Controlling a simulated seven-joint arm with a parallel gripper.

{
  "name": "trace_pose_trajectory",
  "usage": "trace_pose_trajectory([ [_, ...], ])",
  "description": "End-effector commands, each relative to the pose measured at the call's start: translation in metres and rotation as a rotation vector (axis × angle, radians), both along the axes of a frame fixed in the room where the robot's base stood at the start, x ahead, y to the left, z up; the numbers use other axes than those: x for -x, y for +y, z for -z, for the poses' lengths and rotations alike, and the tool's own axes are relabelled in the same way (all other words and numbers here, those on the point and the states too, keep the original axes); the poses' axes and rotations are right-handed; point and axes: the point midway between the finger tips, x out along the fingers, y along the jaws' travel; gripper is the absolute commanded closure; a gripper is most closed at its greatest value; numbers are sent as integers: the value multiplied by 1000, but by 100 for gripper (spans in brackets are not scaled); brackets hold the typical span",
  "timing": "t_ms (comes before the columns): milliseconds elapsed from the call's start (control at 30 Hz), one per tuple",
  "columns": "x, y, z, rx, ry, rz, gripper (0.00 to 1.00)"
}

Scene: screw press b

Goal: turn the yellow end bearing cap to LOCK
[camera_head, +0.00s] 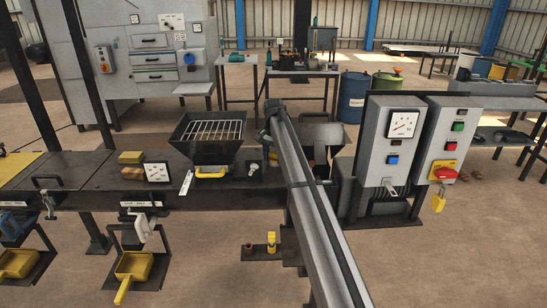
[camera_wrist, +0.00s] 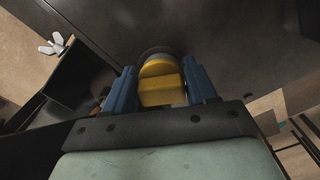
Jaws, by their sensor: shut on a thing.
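The yellow end bearing cap (camera_wrist: 161,88) is in the upper middle of the wrist view, with a raised yellow grip across it and a grey round rim behind it. My gripper (camera_wrist: 160,80) has its two blue fingers on either side of the yellow grip and is shut on it. The cap sits against a dark flat panel (camera_wrist: 225,40). No LOCK mark is readable, so I cannot tell the cap's turn position. In the head view my grey arm hides most of the area around the gripper.
A dark hopper with a grate (camera_head: 208,132) and a yellow handle (camera_head: 210,173) stands left of my arm on the dark bench. A gauge (camera_head: 158,172) is further left. Two grey control boxes (camera_head: 376,142) (camera_head: 437,128) stand close on the right.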

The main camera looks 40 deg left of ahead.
Motion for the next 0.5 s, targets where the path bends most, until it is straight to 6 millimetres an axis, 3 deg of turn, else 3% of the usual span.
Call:
trace_pose_trajectory([
  [100, 0, 0, 0, 0, 0, 0, 74],
  [267, 0, 0, 0, 0, 0, 35, 74],
  [500, 0, 3, 1, 1, 0, 259, 74],
])
